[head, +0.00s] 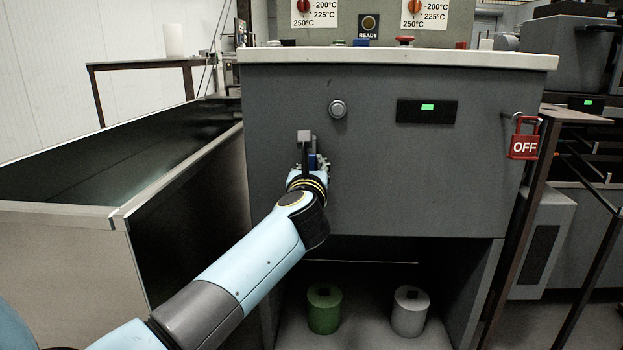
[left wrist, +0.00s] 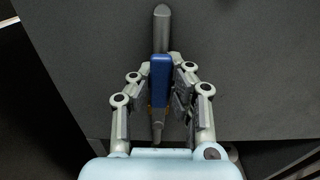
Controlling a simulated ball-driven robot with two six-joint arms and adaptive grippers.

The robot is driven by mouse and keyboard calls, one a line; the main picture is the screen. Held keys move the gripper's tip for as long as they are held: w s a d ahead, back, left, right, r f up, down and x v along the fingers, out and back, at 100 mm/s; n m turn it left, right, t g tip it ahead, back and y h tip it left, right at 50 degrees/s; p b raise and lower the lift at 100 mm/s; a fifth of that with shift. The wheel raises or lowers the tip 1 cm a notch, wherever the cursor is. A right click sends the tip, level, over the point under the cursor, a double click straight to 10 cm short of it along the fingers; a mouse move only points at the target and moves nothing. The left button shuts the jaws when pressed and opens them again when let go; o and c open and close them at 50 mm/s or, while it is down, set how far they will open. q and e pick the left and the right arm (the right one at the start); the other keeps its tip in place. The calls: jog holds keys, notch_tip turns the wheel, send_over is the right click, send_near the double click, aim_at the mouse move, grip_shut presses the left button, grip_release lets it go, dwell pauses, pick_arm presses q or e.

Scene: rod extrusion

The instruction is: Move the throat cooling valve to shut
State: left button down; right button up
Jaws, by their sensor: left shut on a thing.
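The throat cooling valve shows as a blue handle (left wrist: 160,82) on a grey pipe (left wrist: 162,28) in the left wrist view. The blue handle runs along the line of the pipe there. My left gripper (left wrist: 164,88) is shut on the blue handle, with a finger on each side of it. In the head view my left gripper (head: 311,166) is at the grey cabinet front, and only a bit of the blue handle (head: 313,160) shows. The lower part of the valve is partly hidden by the fingers. My right gripper is not in view.
The grey cabinet (head: 430,185) carries a round button (head: 338,109) and a display (head: 427,110). A red OFF padlock (head: 525,146) hangs at right. A metal bin (head: 60,212) stands at left. A green canister (head: 324,310) and a white canister (head: 409,312) stand below.

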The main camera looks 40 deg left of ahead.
pick_arm(q)
jog(key=shift+w+d+r+m+p, duration=0.1)
jog(key=shift+d+m+p, duration=0.1)
jog(key=shift+m+p, duration=0.2)
jog(key=shift+w+d+m+p, duration=0.1)
jog(key=shift+d+m+p, duration=0.15)
jog(key=shift+m, duration=0.25)
jog(key=shift+f, duration=0.2)
